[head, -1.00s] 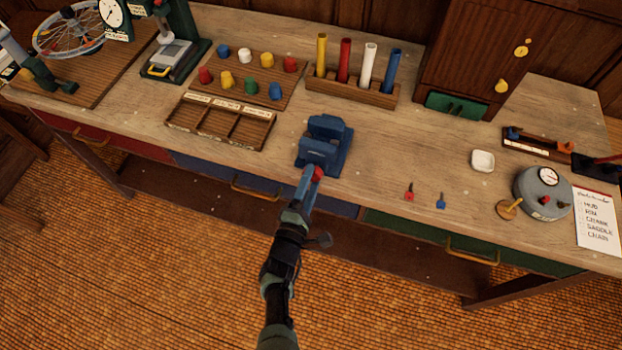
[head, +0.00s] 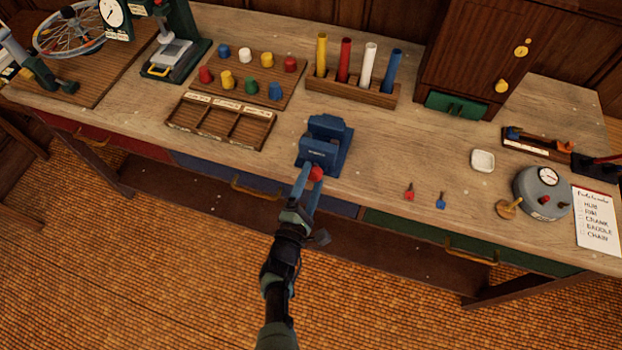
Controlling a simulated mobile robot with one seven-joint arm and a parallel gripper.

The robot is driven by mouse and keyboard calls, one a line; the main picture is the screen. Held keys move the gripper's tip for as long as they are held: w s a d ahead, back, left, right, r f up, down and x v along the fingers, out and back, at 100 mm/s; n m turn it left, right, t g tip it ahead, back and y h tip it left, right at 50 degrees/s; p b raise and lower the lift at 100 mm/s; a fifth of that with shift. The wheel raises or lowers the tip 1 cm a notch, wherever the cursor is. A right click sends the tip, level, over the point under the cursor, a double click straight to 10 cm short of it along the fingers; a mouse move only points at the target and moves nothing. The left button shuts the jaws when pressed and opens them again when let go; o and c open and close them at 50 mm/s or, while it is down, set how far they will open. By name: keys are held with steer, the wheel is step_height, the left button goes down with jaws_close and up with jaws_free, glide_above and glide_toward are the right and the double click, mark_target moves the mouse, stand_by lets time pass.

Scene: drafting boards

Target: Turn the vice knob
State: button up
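The blue vice (head: 325,140) stands near the front edge of the workbench in the head view. Its red knob (head: 316,173) faces the front, towards me. My gripper (head: 309,178) reaches up from below to this knob. The two blue fingers show side by side with a gap between them. One fingertip is to the left of the knob and the other is just below it. I cannot tell whether the fingers press on the knob or only surround it.
A compartment tray (head: 222,121) and a peg board (head: 245,80) lie left of the vice. A rack (head: 352,92) of coloured tubes stands behind it. Small red (head: 409,192) and blue (head: 440,201) pieces, a white dish (head: 483,160) and a grey round gauge (head: 541,192) are to the right.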

steer(key=shift+o, duration=0.8)
steer(key=shift+s+a, duration=0.1)
steer(key=shift+s, duration=0.05)
steer(key=p+v, duration=0.5)
steer(key=v, duration=0.7)
steer(key=shift+s, duration=0.3)
